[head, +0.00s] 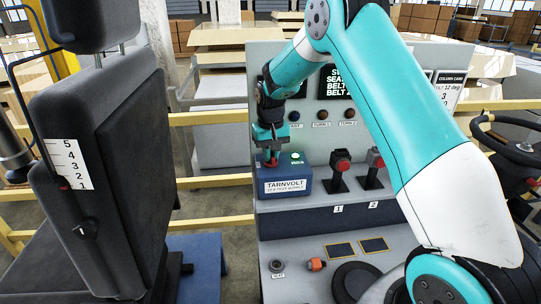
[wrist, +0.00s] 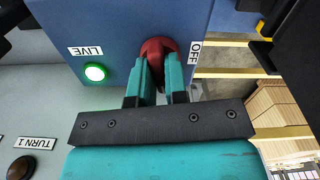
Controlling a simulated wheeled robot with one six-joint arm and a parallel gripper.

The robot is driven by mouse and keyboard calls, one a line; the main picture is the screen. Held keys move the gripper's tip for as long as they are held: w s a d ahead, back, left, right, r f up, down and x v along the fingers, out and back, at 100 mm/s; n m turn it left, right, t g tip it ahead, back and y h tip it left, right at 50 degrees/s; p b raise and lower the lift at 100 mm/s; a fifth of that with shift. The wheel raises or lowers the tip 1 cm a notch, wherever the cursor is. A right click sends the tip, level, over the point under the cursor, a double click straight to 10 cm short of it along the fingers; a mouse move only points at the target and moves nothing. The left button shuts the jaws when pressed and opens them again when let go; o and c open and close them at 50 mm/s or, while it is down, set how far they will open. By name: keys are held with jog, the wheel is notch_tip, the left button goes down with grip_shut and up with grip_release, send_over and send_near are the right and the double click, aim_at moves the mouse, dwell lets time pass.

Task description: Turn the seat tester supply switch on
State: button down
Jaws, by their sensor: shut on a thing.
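The seat tester supply is a blue box labelled TARNVOLT (head: 285,187) on the grey console, left of the two joysticks. Its red rotary switch (wrist: 157,46) sits on the blue face, beside an OFF label (wrist: 194,53). A green lamp labelled LIVE (wrist: 95,72) is lit; it also glows in the head view (head: 296,157). My gripper (wrist: 160,75) is shut on the red switch, with a teal finger on each side of it. In the head view my gripper (head: 271,157) reaches down onto the box top. The fingers partly hide the switch.
Two joysticks with red tops (head: 342,160) stand right of the box. A display panel and TURN buttons (head: 322,115) are behind. A black seat (head: 105,180) stands at the left, with a gap between it and the console.

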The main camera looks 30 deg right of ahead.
jog(key=shift+m, duration=1.1)
jog(key=shift+r, duration=0.1)
jog(key=c, duration=1.1)
grip_release()
jog(key=shift+c, duration=0.2)
notch_tip(320, 180, up, 17)
jog(key=b, duration=0.3)
jog(key=shift+r+b, duration=0.15)
jog(key=shift+b, duration=0.25)
jog(key=s+a+n+y, duration=0.2)
jog(key=s+a+n, duration=0.5)
jog(key=s+a, duration=0.75)
jog(key=s+a+f+n+y, duration=0.1)
jog(key=s+a+f+n, duration=0.1)
jog(key=s, duration=0.8)
jog(key=s+a+f+n+y, duration=0.1)
jog(key=s+a+f+n, duration=0.1)
jog(key=s, duration=0.8)
jog(key=shift+s+a+f+n, duration=0.2)
jog(key=shift+a+f+n, duration=0.2)
jog(key=shift+a+f, duration=0.4)
